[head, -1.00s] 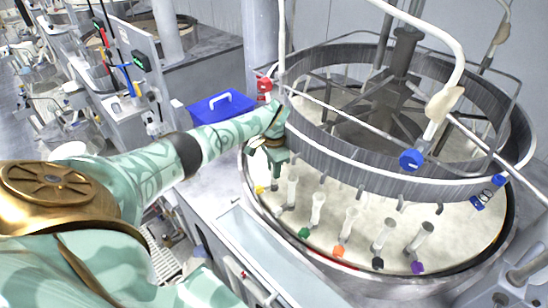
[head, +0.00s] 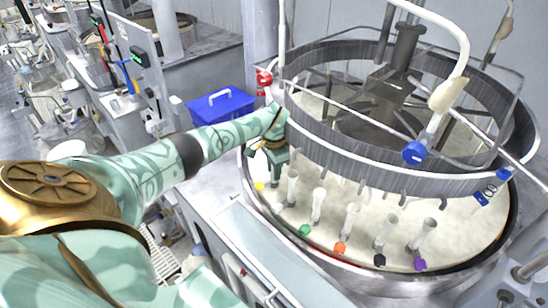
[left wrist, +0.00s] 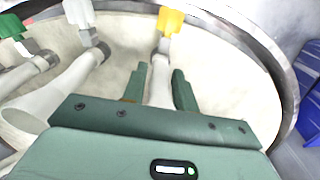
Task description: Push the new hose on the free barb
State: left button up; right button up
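My left gripper (head: 272,172) is at the left side of the round platen. The far end of this hose is at a grey fitting with a yellow block (left wrist: 171,20). I cannot tell whether it is seated there. The yellow block also shows below the gripper in the head view (head: 260,186). My right gripper is not in view.
Several white tubes stand close by, with green (head: 305,230), orange (head: 340,247), black (head: 379,260) and purple (head: 420,264) blocks. A grey ring (head: 380,158) hangs just above them. A blue box (head: 220,106) stands behind my arm.

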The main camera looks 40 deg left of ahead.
pick_arm(q)
jog(key=o, duration=0.3)
jog(key=shift+r, duration=0.1)
notch_tip(320, 180, up, 12)
jog(key=shift+f+b, duration=0.1)
jog(key=shift+b, duration=0.3)
dwell(0.4)
